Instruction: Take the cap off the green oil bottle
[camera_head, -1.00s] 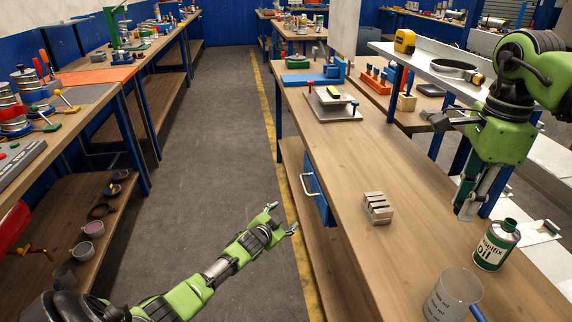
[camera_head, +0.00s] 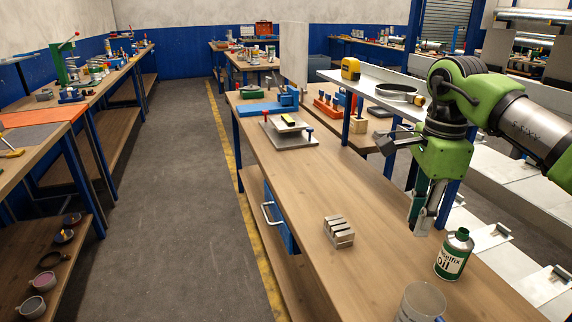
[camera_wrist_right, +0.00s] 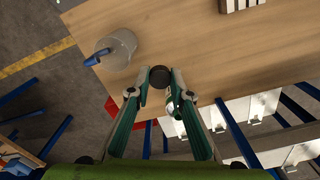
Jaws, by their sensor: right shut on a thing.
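The green and white oil bottle (camera_head: 453,257) stands upright on the wooden bench, near its right edge. Its top looks dark and small; I cannot tell neck from cap there. My right gripper (camera_head: 418,228) is beside and left of the bottle top in the head view, apart from it, fingers pointing down. In the right wrist view the fingertips (camera_wrist_right: 159,84) are closed on a dark round cap (camera_wrist_right: 159,75). That cap is hidden in the head view. My left gripper is out of view.
A clear jug (camera_head: 422,303) stands at the front of the bench, left of the bottle. A slotted metal block (camera_head: 339,231) lies farther back. A raised white shelf (camera_head: 372,82) with a yellow tape measure (camera_head: 350,69) is behind. The bench's middle is clear.

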